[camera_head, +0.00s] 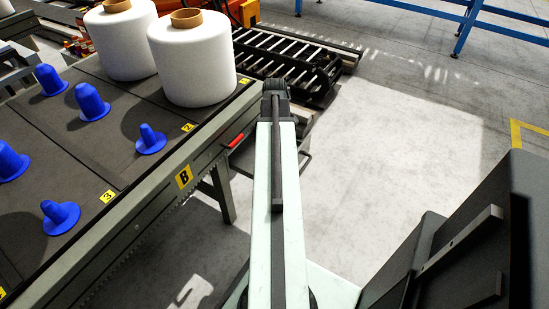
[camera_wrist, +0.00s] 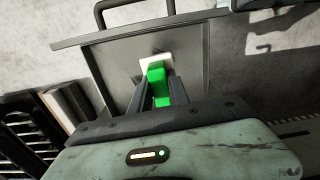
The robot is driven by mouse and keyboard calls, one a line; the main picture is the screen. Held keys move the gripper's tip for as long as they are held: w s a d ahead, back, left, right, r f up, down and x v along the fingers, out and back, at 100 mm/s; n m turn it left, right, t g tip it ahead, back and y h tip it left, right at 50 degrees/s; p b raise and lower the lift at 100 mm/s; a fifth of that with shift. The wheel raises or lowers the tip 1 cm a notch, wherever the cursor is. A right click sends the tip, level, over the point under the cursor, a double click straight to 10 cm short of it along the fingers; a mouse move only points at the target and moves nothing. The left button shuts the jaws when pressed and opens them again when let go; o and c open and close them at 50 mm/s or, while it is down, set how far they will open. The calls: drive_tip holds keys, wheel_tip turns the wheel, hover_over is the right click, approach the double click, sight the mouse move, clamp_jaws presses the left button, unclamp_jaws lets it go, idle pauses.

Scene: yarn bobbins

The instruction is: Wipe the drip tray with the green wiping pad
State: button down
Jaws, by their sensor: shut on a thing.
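The green wiping pad (camera_wrist: 157,73) is between the two fingers of my gripper (camera_wrist: 159,85) in the wrist view. My gripper is shut on its green grip, and a pale white piece shows at the pad's far end. The drip tray (camera_wrist: 197,52) is a dark grey flat tray with a raised rim. The pad's white end lies over the middle of the tray; I cannot tell whether it touches the surface. In the head view, my arm hides the gripper, the pad and most of the tray.
A table (camera_head: 150,190) with blue cones (camera_head: 150,139) and two white yarn bobbins (camera_head: 195,60) stands left of my arm. A dark slatted rack (camera_head: 285,55) lies beyond. A black handle (camera_wrist: 133,10) rises behind the tray. Open floor (camera_head: 400,130) lies right.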

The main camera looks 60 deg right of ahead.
wheel_tip(320, 180, down, 6)
drive_tip(key=b, duration=0.5)
drive_tip(key=shift+b, duration=0.35)
drive_tip(key=shift+f+b, duration=1.05)
idle(0.3)
